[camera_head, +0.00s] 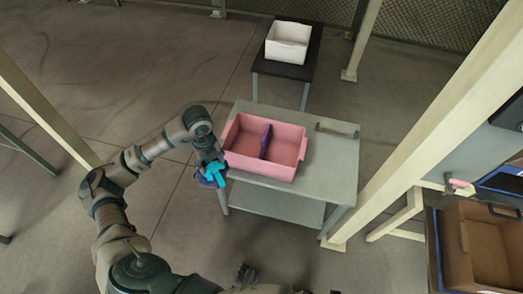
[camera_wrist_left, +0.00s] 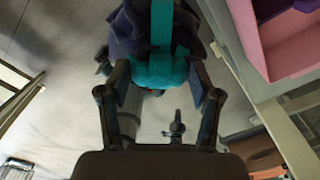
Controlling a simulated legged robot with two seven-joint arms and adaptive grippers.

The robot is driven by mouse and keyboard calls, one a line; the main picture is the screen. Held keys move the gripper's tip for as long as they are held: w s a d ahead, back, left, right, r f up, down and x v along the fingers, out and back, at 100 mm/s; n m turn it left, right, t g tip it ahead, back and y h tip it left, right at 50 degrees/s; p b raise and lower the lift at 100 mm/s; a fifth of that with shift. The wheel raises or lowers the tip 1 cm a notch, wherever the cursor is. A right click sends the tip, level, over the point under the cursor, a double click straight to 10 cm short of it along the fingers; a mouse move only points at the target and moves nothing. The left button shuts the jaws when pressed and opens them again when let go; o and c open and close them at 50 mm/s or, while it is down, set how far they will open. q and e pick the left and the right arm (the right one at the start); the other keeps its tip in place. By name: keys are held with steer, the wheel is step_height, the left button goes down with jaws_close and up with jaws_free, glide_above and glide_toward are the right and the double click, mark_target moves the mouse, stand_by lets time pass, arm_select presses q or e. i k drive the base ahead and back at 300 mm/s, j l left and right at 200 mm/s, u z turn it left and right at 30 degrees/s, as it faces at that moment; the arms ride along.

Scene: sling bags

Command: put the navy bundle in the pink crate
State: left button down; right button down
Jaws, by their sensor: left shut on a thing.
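The navy bundle (camera_head: 203,182) has a bright teal band. It hangs in my left gripper (camera_head: 213,167), off the left edge of the grey cart. In the left wrist view the bundle (camera_wrist_left: 128,30) sits between the fingertips, which press on it at the teal band from both sides. The pink crate (camera_head: 272,172) stands on the cart, just right of the gripper. The crate's edge also shows at the upper right of the left wrist view (camera_wrist_left: 247,35). My right gripper cannot be made out.
The grey cart (camera_head: 325,175) has a handle-like bar (camera_head: 337,130) right of the crate. A white bin (camera_head: 288,42) stands on a dark table behind. A cream post (camera_head: 430,125) rises at the right. A brown box (camera_head: 480,245) is at the lower right. Floor left of the cart is clear.

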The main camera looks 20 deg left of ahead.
mark_target(251, 152)
steer(key=i, duration=0.85)
